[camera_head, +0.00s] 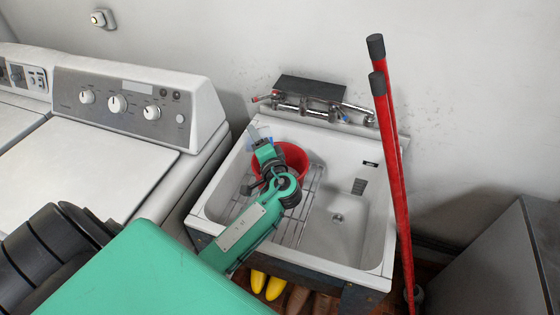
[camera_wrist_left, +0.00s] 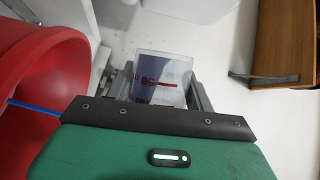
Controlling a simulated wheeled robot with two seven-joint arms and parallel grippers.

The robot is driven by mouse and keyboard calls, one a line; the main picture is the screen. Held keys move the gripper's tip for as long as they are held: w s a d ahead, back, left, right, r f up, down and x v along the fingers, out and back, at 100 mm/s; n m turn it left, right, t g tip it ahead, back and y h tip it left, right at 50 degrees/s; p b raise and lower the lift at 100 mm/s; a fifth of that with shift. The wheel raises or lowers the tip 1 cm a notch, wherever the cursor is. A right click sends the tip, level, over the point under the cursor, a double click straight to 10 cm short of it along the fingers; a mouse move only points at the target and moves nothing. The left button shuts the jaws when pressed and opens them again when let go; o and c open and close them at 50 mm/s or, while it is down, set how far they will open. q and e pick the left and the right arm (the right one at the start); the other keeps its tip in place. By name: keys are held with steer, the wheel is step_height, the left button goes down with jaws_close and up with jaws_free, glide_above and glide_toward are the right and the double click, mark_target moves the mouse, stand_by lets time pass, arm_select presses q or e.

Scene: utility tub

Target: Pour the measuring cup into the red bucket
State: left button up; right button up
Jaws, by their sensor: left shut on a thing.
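The red bucket (camera_head: 292,156) stands in the left part of the utility sink, on a wire rack. My left gripper (camera_head: 256,140) is over the bucket's left side, partly hiding it. It is shut on the clear measuring cup (camera_head: 262,133), which shows small at the bucket's upper left. In the left wrist view the cup (camera_wrist_left: 164,78), with red markings, sits between the gripper's fingers (camera_wrist_left: 160,95). The red bucket (camera_wrist_left: 35,75) is close at the left there. I cannot tell what the cup contains. My right gripper is not in view.
The white sink (camera_head: 375,235) has a free basin floor at right and a tap (camera_head: 310,106) at the back. Two red-handled poles (camera_head: 395,165) lean at its right edge. A washing machine (camera_head: 95,170) stands left. Yellow boots (camera_head: 266,284) are below the front.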

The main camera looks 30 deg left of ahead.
arm_select(q)
steer(key=shift+w+d+r, duration=0.1)
steer(key=shift+w+d, duration=0.05)
steer(key=shift+d, duration=0.05)
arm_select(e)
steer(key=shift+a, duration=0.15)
arm_select(q)
steer(key=shift+m, duration=0.3)
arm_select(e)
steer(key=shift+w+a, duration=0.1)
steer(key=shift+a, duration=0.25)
arm_select(q)
steer(key=shift+f, duration=0.2)
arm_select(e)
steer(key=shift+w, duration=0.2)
arm_select(q)
steer(key=shift+d+m+y, duration=0.1)
steer(key=shift+m+y, duration=0.2)
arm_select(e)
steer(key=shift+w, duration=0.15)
arm_select(q)
steer(key=shift+f+m, duration=0.15)
steer(key=shift+m, duration=0.15)
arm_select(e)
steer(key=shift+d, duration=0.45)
arm_select(q)
steer(key=shift+w+d+f, duration=0.1)
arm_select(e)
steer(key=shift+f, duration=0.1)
